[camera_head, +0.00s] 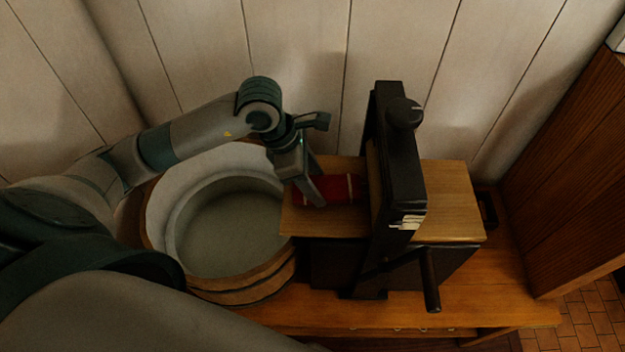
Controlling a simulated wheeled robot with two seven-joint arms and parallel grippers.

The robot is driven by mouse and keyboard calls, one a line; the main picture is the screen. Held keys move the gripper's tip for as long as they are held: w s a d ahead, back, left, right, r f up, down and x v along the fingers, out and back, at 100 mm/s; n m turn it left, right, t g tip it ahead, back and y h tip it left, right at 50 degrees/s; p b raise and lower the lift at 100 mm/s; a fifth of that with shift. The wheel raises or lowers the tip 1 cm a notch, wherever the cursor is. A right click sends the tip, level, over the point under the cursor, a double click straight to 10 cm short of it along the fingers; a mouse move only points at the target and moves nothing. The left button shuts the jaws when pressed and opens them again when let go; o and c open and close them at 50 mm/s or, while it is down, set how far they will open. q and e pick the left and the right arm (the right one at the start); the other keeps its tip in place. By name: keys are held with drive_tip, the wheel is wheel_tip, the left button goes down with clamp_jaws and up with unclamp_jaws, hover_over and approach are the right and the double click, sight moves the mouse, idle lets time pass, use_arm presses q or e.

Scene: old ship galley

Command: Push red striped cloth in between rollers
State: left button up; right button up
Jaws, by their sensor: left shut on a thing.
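The red striped cloth (340,189) lies on the wooden board on the left side of the dark wringer (397,180). Its right end reaches up to the wringer frame; the rollers are hidden inside the frame, so I cannot tell whether the cloth is between them. My left gripper (313,196) points down over the board and is shut on the left part of the cloth. The wringer has a round knob (404,112) on top and a crank handle (430,280) on its near side. My right gripper is not in view.
A round wooden tub (165,215) with a pale inside stands left of the wringer, under my left arm. The wooden board (452,200) continues clear to the right of the wringer. A plank wall (400,40) is behind, and a dark wooden cabinet (570,170) is at right.

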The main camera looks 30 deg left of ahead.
use_arm(q)
drive_tip(key=shift+w+d+r, duration=0.15)
drive_tip(key=shift+d, duration=0.15)
drive_tip(key=o, duration=1.2)
drive_tip(key=shift+c, duration=0.2)
drive_tip(key=shift+o, duration=0.3)
drive_tip(key=shift+d, duration=0.25)
drive_tip(key=shift+a, duration=0.25)
drive_tip(key=shift+a+r, duration=0.2)
drive_tip(key=shift+r, duration=0.3)
drive_tip(key=b+v, duration=0.4)
drive_tip(key=v, duration=1.2)
